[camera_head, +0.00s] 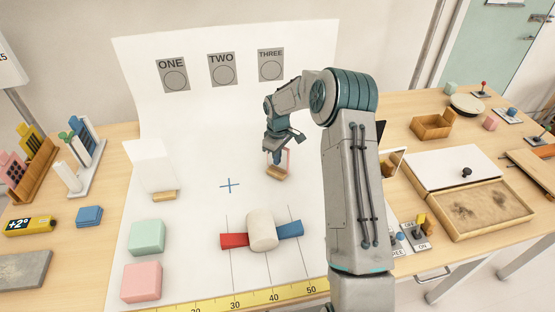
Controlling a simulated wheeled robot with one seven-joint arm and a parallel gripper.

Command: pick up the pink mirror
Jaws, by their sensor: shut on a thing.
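The pink mirror (288,158) is a small upright panel with a pinkish edge on a wooden foot. It stands on the white sheet, right of the blue cross, below the sign THREE. My gripper (277,158) points down over it and is shut on it. The fingers hide much of the panel. I cannot tell whether the wooden foot touches the sheet or is slightly raised.
A white panel on a wooden foot (152,166) stands at left. A cream cylinder (262,230) lies between red and blue ends in front. Green (147,237) and pink (141,281) blocks sit front left. A sand tray (480,208) is at right. The sheet's middle is clear.

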